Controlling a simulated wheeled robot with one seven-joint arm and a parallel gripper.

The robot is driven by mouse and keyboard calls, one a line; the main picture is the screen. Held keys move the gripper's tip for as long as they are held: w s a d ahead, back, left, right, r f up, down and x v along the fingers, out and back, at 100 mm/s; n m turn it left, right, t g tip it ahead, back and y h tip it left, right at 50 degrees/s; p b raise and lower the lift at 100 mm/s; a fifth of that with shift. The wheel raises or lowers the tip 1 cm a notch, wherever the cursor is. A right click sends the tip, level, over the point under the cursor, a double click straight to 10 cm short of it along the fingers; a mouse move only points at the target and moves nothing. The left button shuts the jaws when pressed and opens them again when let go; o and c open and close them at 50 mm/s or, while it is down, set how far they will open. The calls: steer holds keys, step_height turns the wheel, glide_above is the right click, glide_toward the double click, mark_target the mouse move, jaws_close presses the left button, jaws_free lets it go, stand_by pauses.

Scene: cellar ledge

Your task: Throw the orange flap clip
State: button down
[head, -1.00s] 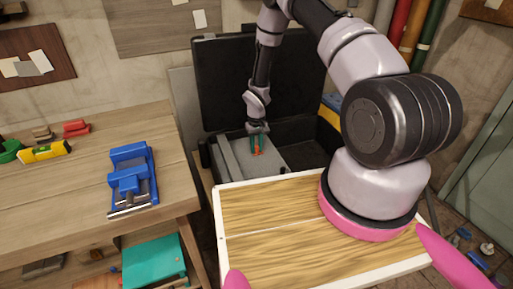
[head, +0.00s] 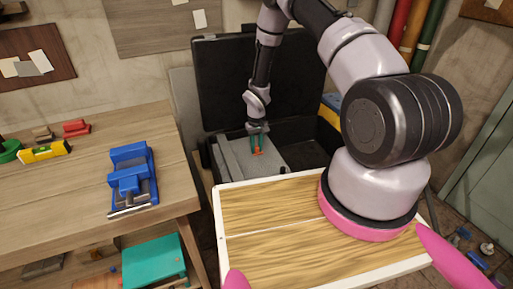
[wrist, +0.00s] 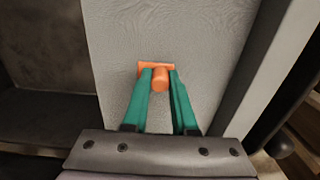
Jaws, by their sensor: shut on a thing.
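The orange flap clip (wrist: 146,68) is on a grey textured panel (wrist: 205,50) in the wrist view, with a rounded orange knob (wrist: 160,80) standing out from it. My gripper (wrist: 162,74) has its two green fingers shut on the knob, one on each side. In the head view, my gripper (head: 257,148) reaches down into an open black case (head: 248,82), and a small bit of the orange clip (head: 258,153) shows at the fingertips. The grey panel (head: 236,160) lies in the case's left part. The fingers hide part of the clip.
A wooden-topped surface with a white rim (head: 270,215) stands in front of the case. A workbench (head: 60,190) with a blue vise (head: 133,180) is at the left. The case's right compartment (head: 305,153) looks dark and empty. The raised lid stands behind my gripper.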

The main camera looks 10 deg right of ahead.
mark_target(264, 152)
stand_by(0.4)
steer(key=d, duration=0.3)
steer(key=shift+w+d, duration=0.2)
steer(key=shift+w, duration=0.05)
steer(key=c, duration=0.7)
jaws_free()
steer(key=shift+d, duration=0.1)
steer(key=shift+r, duration=0.1)
step_height(264, 152, up, 11)
steer(key=shift+f, duration=0.2)
